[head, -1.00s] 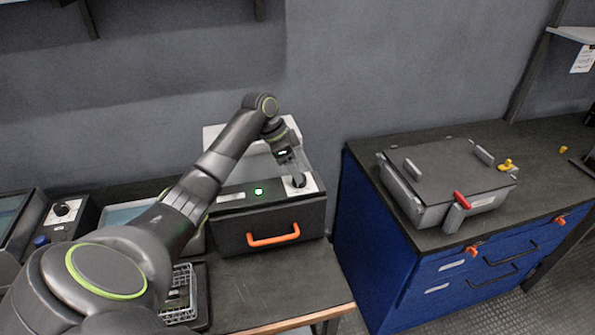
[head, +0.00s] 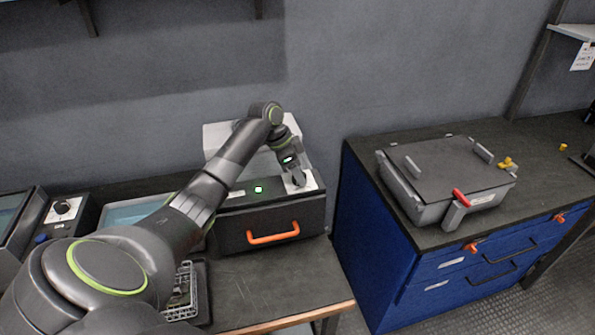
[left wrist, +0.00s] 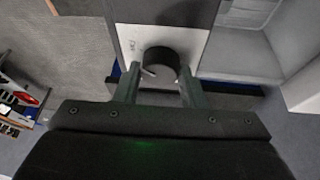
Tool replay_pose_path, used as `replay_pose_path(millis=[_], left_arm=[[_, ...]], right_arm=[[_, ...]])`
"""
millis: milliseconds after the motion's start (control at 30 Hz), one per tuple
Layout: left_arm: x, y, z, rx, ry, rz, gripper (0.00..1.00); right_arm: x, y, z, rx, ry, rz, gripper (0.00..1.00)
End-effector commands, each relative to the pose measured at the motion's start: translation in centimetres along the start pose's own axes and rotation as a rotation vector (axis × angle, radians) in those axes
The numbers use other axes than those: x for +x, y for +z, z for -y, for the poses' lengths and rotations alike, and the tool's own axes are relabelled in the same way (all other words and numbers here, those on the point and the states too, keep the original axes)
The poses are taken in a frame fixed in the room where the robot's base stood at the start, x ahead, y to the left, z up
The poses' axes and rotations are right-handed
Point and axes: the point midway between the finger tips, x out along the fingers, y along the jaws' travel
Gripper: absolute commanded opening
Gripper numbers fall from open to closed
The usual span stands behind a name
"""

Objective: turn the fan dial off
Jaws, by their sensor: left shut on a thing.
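The fan dial is a round black knob (left wrist: 161,60) on a white plate (left wrist: 128,40) with small lettering, seen in the left wrist view. In the head view the plate (head: 313,180) sits on the right end of a dark box (head: 226,232) with an orange handle and a lit green lamp (head: 258,189). My left gripper (head: 298,181) reaches down onto the dial. In the left wrist view its two fingers (left wrist: 160,85) stand on either side of the knob, shut on it. The arm partly hides the dial in the head view. My right gripper is not in view.
A pale bin (head: 215,135) stands behind the box. A second dial panel (head: 63,210) is at the far left, and a wire basket (head: 183,300) lies at the front. A grey lidded case (head: 440,170) with a red lever is on the blue cabinet (head: 365,245) at right.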

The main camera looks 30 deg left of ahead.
Motion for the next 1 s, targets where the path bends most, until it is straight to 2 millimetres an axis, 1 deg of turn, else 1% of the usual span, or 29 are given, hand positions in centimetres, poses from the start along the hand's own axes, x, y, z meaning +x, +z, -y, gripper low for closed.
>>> replay_pose_path(millis=[167,367,700,1000], left_arm=[[-0.2,-0.1,-0.1,-0.024,-0.009,-0.001,0.14],[-0.6,-0.2,-0.2,-0.110,-0.043,-0.007,0.14],[-0.8,-0.4,-0.4,-0.381,-0.154,-0.027,0.14],[-0.7,-0.4,-0.5,-0.638,-0.262,-0.045,0.14]], right_arm=[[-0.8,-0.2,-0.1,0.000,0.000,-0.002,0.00],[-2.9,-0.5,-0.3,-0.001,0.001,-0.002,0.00],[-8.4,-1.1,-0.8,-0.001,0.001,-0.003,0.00],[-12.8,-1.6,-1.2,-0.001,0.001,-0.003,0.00]])
